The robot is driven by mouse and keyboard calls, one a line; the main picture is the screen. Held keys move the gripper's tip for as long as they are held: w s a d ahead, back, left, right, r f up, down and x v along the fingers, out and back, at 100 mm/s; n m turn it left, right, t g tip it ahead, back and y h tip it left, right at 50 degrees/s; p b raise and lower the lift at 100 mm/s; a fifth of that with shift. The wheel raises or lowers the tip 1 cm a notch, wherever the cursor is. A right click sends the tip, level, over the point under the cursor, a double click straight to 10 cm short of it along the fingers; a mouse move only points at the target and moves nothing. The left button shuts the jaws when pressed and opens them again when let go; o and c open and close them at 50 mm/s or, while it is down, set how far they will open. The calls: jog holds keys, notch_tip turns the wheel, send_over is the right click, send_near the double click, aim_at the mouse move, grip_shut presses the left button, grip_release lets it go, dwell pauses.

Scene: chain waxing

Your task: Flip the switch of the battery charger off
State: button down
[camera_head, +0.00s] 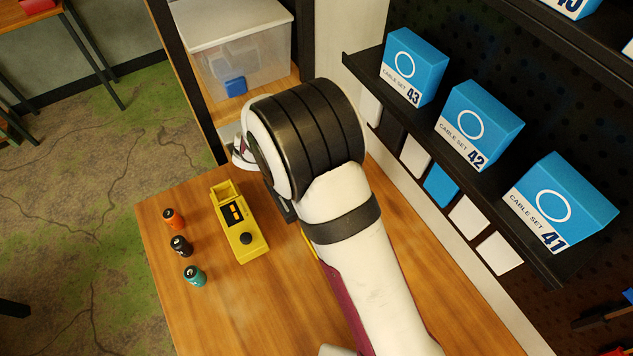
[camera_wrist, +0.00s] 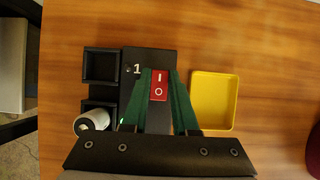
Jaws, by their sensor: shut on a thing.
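The black battery charger (camera_wrist: 130,62) lies on the wooden table in the wrist view, with a "1" printed on it and two square bays at its left. Its red switch (camera_wrist: 159,88), marked I and O, is between the green fingertips of my gripper (camera_wrist: 160,76). The fingers flank the switch on its left and right and are shut on it. A pale battery (camera_wrist: 93,120) is at the lower bay, partly hidden by my gripper. A small green light shows beside the left finger. In the head view my arm hides my gripper and most of the charger.
A yellow tray (camera_wrist: 213,99) lies right of the charger. In the head view, a yellow device (camera_head: 247,243) and orange (camera_head: 174,218), black (camera_head: 181,246) and teal (camera_head: 195,276) batteries stand left of my arm. Shelves with blue boxes (camera_head: 478,125) are at the right.

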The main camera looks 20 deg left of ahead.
jog(key=shift+s+a+t+h, duration=0.2)
jog(key=shift+t+h, duration=0.8)
jog(key=c, duration=0.7)
grip_release()
jog(key=shift+r, duration=0.1)
jog(key=v, duration=1.5)
jog(key=shift+s+a+r, duration=0.2)
jog(key=shift+r, duration=0.05)
jog(key=shift+d, duration=0.1)
